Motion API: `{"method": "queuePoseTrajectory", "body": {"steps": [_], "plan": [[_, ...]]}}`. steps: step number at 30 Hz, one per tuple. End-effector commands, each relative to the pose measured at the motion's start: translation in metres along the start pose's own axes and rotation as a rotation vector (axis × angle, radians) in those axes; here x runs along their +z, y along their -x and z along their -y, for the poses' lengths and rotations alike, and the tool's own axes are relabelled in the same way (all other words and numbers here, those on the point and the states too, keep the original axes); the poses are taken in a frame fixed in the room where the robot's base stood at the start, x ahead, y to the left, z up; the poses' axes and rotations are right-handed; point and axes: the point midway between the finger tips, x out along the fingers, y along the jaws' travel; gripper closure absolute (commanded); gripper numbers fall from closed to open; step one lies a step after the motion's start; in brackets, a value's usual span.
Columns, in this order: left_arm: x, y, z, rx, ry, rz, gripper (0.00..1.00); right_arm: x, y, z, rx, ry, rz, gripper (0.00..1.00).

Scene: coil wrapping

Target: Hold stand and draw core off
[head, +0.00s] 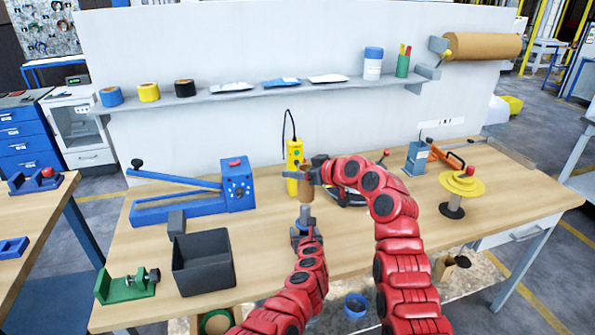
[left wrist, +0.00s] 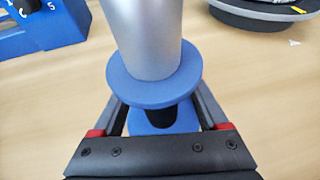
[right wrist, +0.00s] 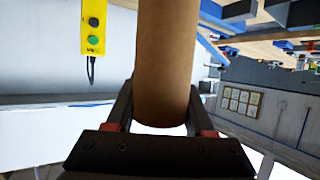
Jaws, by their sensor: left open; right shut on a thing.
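The stand has a bare silver post (head: 306,211), which also shows in the left wrist view (left wrist: 148,40) above a blue flange (left wrist: 155,85). My left gripper (left wrist: 158,118) is open, its fingers on either side of the stand's narrow dark neck below that flange. The stand's foot is partly hidden by this gripper. The brown cardboard core (head: 305,188) is upright above the silver post, in line with it. My right gripper (right wrist: 160,110) is shut on the core, which fills the gap between its fingers. I cannot tell whether the post's top is inside the core.
A yellow control box (head: 294,165) stands close behind the core. A blue lever tool (head: 195,200) and a dark bin (head: 204,262) are on the left. Bare table lies between bin and stand.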

Motion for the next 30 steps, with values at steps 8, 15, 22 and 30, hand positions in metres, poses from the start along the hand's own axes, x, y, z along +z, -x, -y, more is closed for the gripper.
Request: {"method": "queuePoseTrajectory", "body": {"steps": [8, 15, 22, 30], "plan": [[-0.006, 0.012, 0.002, -0.004, -0.004, -0.005, 0.24, 0.000, 0.000, 0.000, 0.000, 0.000, 0.000, 1.00], [-0.004, 0.039, 0.003, -0.005, 0.004, -0.005, 0.24, 0.000, 0.000, 0.000, 0.000, 0.000, 0.000, 1.00], [-0.002, 0.061, -0.002, 0.002, 0.008, -0.005, 0.24, 0.000, 0.000, 0.000, 0.000, 0.000, -0.001, 1.00], [-0.002, 0.093, -0.001, 0.003, 0.005, -0.002, 0.24, 0.000, 0.000, 0.000, 0.000, 0.000, -0.001, 1.00]]}}
